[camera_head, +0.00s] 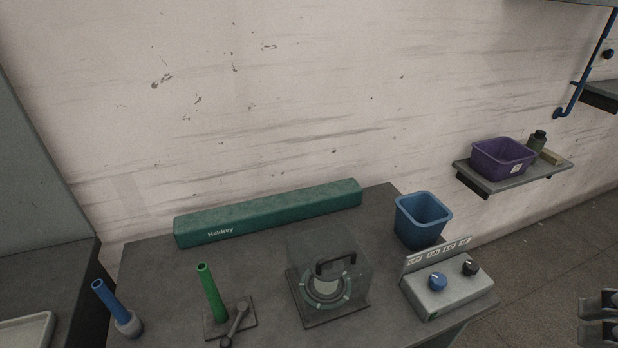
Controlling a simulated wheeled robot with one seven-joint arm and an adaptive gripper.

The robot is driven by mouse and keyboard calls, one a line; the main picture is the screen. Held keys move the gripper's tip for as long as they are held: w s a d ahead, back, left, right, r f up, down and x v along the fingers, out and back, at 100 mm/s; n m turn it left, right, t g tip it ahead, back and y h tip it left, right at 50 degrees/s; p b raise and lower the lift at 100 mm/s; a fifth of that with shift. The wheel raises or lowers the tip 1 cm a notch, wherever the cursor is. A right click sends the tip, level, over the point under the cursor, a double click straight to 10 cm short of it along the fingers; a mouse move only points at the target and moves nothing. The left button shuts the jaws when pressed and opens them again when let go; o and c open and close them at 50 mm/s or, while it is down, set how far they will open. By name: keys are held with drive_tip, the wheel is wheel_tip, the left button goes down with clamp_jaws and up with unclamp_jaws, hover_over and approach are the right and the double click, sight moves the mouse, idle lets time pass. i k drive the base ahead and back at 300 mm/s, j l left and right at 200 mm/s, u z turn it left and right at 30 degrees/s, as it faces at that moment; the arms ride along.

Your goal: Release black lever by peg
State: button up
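A dark grey to black lever (236,323) with rounded ends stands slanted on a small plate at the front of the table. It is just right of an upright green peg (212,294) and leans up to the right. Whether lever and peg touch I cannot tell. My gripper (585,321) shows only in part at the lower right edge, far to the right of the lever. Its two fingers are apart with nothing visible between them. The rest of my gripper is out of frame.
On the table (165,290) stand a blue peg (107,300), a clear-covered device (327,290), a control box (447,288), a blue bin (421,222) and a long green bar (268,212). A wall shelf (535,176) holds a purple bin (502,157).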

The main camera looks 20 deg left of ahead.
sight(242, 306)
drive_tip(key=u, duration=1.7)
